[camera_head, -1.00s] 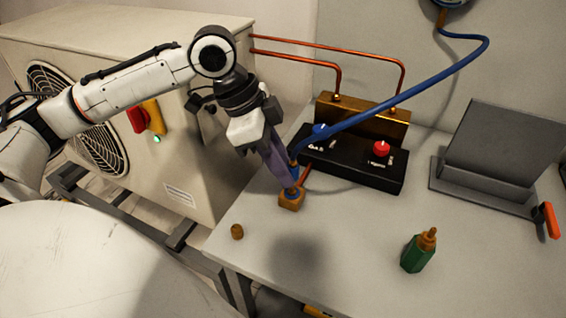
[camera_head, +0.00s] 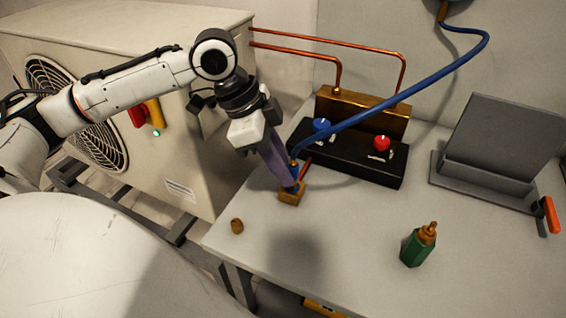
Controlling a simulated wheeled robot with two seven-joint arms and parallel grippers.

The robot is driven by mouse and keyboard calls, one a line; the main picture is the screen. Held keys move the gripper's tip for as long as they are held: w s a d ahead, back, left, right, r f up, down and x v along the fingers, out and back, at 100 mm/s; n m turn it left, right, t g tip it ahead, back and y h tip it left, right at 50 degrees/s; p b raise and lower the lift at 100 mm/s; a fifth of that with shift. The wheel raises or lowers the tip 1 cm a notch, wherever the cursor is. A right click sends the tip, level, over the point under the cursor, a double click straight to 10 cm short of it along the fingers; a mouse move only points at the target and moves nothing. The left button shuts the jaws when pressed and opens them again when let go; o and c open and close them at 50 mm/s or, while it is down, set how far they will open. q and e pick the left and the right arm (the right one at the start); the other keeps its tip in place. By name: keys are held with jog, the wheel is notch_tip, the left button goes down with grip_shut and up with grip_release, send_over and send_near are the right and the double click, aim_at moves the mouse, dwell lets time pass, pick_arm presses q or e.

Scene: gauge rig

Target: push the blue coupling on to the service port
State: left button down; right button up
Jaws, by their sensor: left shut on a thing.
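My left gripper (camera_head: 289,177) points down and is shut at the end of the blue hose (camera_head: 410,94), where the blue coupling (camera_head: 296,187) shows between and just below its fingers. The coupling is mostly hidden by the fingers. Directly below it is the service port (camera_head: 290,197), a small brass block on the table with a red lever beside it. The coupling appears to touch the top of the port; I cannot tell how far on it is. My right gripper is not in view.
A black manifold (camera_head: 350,160) with blue and red knobs stands just behind. A small brass cap (camera_head: 237,226) and a green bottle (camera_head: 418,246) stand towards the front. A grey stand (camera_head: 500,150) is at right. The table (camera_head: 350,225) is clear between them.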

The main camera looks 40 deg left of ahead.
pick_arm(q)
jog(key=shift+f, duration=0.4)
jog(key=shift+f, duration=0.25)
dwell(0.5)
jog(key=c, duration=1.2)
grip_release()
jog(key=p+v, duration=0.1)
jog(key=v, duration=0.9)
jog(key=shift+r, duration=0.2)
